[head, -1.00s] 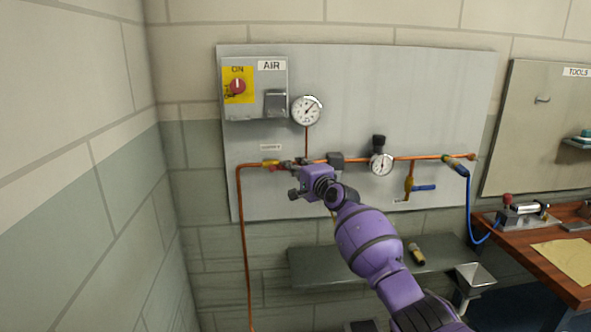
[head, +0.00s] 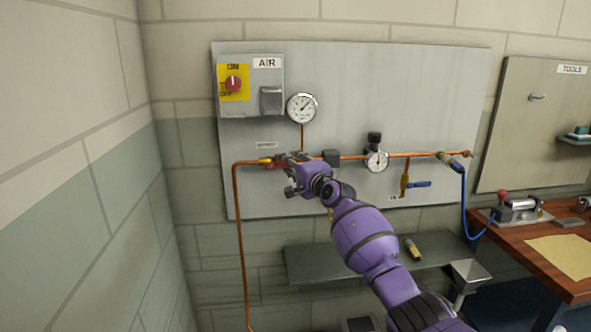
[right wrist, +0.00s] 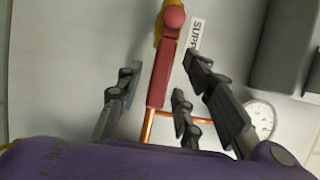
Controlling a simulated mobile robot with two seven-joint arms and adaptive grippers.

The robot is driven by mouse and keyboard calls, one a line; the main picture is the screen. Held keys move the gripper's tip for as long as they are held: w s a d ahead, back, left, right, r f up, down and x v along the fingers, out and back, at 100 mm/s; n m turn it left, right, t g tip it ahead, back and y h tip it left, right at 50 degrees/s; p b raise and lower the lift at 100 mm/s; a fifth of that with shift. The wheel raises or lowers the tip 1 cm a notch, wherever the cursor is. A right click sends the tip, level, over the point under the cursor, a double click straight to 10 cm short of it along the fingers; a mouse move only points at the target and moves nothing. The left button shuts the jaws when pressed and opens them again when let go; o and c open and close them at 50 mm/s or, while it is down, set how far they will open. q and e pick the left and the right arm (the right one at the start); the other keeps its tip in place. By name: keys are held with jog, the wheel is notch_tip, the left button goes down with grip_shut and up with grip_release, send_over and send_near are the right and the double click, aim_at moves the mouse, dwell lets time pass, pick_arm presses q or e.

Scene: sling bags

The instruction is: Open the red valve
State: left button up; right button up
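The red valve handle (right wrist: 160,72) is a long bar with a rounded end, clear in the right wrist view. It sits on the copper air pipe by a brass fitting (head: 265,161). In the head view my right gripper (head: 284,172) is at this valve and mostly hides the handle. In the right wrist view my right gripper (right wrist: 160,78) is open, with fingers on both sides of the red handle and gaps visible between. Contact cannot be made out. My left gripper is not in view.
A grey metal panel (head: 350,80) carries the pipe, a gauge (head: 301,108), a regulator gauge (head: 376,161) and a blue-handled valve (head: 419,184). An AIR switch box (head: 252,98) is at upper left. A grey shelf (head: 310,265) is below; a wooden bench (head: 520,255) stands right.

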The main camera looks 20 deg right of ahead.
jog(key=s+d, duration=0.1)
jog(key=s, duration=1.1)
jog(key=shift+d, duration=0.2)
jog(key=shift+w, duration=0.1)
jog(key=s+a+f+n+g, duration=0.1)
jog(key=s+a+f+n, duration=0.2)
jog(key=s+f+n, duration=0.45)
jog(key=s+a+f+n+g+h, duration=0.1)
jog(key=s+a+f+n, duration=0.25)
jog(key=f, duration=0.65)
jog(key=s+a+f+n+g, duration=0.1)
jog(key=s+a+f+n, duration=0.25)
jog(key=s+f, duration=0.4)
jog(key=s+a+f+g, duration=0.2)
jog(key=s+f, duration=0.4)
jog(key=s, duration=0.5)
jog(key=s+a+f+n+g+p, duration=0.1)
jog(key=s+a+f+g, duration=0.1)
jog(key=s+f, duration=0.5)
jog(key=s+a+f+n+g+p, duration=0.1)
jog(key=s+f, duration=0.6)
jog(key=s, duration=1)
jog(key=shift+a+f+g+h, duration=0.15)
jog(key=shift+a+g+h, duration=0.25)
jog(key=shift+a+g, duration=0.3)
